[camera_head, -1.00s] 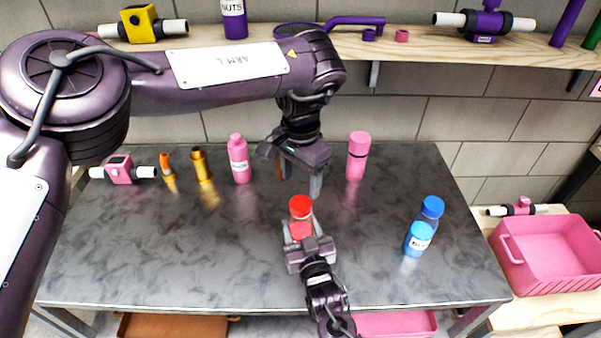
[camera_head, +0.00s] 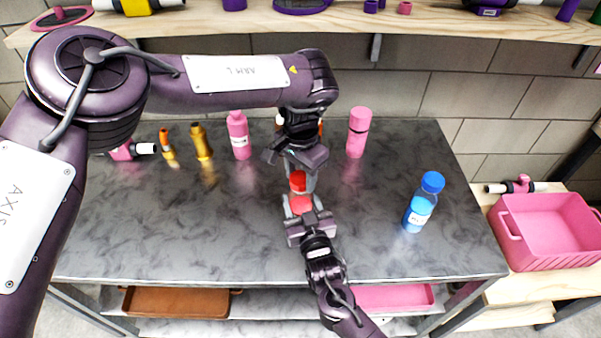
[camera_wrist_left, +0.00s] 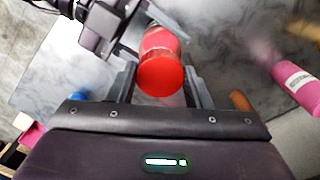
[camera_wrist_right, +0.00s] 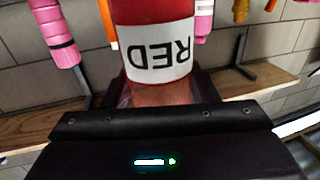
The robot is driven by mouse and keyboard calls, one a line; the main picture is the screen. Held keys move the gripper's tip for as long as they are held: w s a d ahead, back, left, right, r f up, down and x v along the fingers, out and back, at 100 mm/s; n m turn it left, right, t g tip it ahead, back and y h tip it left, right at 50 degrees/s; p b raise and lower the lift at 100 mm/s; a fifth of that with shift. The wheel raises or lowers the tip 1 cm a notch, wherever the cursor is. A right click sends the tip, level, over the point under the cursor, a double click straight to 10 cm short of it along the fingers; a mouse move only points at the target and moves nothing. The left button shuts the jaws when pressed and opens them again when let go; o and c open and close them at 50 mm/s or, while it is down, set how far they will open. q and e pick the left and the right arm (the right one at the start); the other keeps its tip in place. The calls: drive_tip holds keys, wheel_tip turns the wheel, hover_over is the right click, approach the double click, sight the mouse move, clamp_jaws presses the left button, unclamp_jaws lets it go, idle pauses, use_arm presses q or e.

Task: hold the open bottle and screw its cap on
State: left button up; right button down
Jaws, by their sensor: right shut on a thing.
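A red bottle (camera_head: 300,205) stands upright in my right gripper (camera_head: 304,208), whose fingers are shut on its body. Its white label reading RED faces the right wrist camera (camera_wrist_right: 158,50). A red cap (camera_head: 298,181) sits at the top of the bottle; I cannot tell how tightly it is seated. My left gripper (camera_head: 305,178) hangs above the bottle, pointing down. In the left wrist view the cap (camera_wrist_left: 160,77) lies between its two fingers, with narrow gaps on both sides, so it is open around the cap. The bottle's neck is hidden.
A blue bottle (camera_head: 418,212) stands to the right on the grey table (camera_head: 180,245). A pink bottle (camera_head: 239,138), a pink flask (camera_head: 358,135) and orange and gold items (camera_head: 201,143) stand along the back. A pink crate (camera_head: 548,232) is right of the table.

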use_arm(q)
drive_tip(key=c, duration=0.6)
drive_tip(key=m, duration=1.1)
drive_tip(key=shift+m, duration=0.4)
drive_tip(key=m, duration=1.5)
drive_tip(key=shift+m, duration=0.3)
drive_tip(key=m, duration=0.4)
drive_tip(key=shift+m, duration=0.4)
drive_tip(key=m, duration=1.1)
drive_tip(key=shift+m, duration=0.3)
drive_tip(key=o, duration=1.1)
drive_tip(key=shift+f, duration=0.1)
